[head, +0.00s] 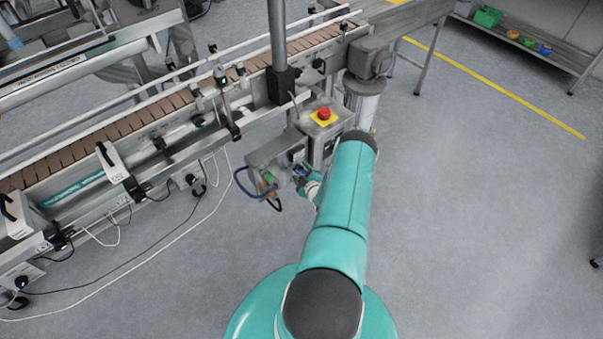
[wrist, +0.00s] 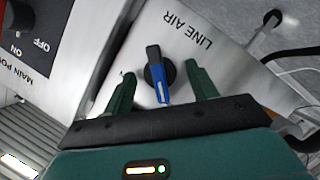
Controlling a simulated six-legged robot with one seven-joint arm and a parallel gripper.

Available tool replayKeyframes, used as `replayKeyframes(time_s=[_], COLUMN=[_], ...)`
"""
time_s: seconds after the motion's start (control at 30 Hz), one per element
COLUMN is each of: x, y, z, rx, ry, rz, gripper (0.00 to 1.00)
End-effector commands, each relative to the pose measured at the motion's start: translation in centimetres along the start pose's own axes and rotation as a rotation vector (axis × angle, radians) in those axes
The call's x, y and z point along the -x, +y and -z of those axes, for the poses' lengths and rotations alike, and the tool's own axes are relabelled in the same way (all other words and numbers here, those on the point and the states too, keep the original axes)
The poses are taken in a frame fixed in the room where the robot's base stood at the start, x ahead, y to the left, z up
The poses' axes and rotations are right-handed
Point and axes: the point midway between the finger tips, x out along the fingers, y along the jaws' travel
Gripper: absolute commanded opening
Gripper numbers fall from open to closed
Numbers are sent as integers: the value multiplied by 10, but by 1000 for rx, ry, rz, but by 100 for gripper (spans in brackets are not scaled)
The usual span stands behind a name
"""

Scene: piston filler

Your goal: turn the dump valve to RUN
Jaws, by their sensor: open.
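In the wrist view, a black rotary knob with a blue, white-marked pointer end (wrist: 161,92) sits on a bright metal panel (wrist: 217,72). The panel reads LINE AIR, upside down; no RUN or DUMP lettering is legible. The knob's handle runs nearly up and down in the picture, blue end toward my palm. My gripper (wrist: 160,70) is open, with one green finger on each side of the knob. A gap shows between each finger and the knob. In the head view my gripper (head: 302,178) is small and partly hidden beside the control boxes.
A MAIN POWER switch plate (wrist: 38,42) with ON and OFF is at the left in the wrist view. In the head view, a red emergency button (head: 323,114) tops a nearby box. A conveyor (head: 120,128) runs behind.

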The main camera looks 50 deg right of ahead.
Motion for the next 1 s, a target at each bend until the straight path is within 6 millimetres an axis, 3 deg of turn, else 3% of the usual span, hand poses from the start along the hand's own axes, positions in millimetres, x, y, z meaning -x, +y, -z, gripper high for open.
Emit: replayKeyframes(time_s=[0.17, 0.3, 0.4, 0.77, 1.0], x=[0, 0, 0, 0, 0], y=[0, 0, 1, 2, 3], z=[0, 0, 0, 0, 0], rx=[0, 0, 1, -41, -164], ry=[0, 0, 0, 2, 2], rz=[0, 0, -1, 17, 69], gripper=[56, 29, 13, 13, 13])
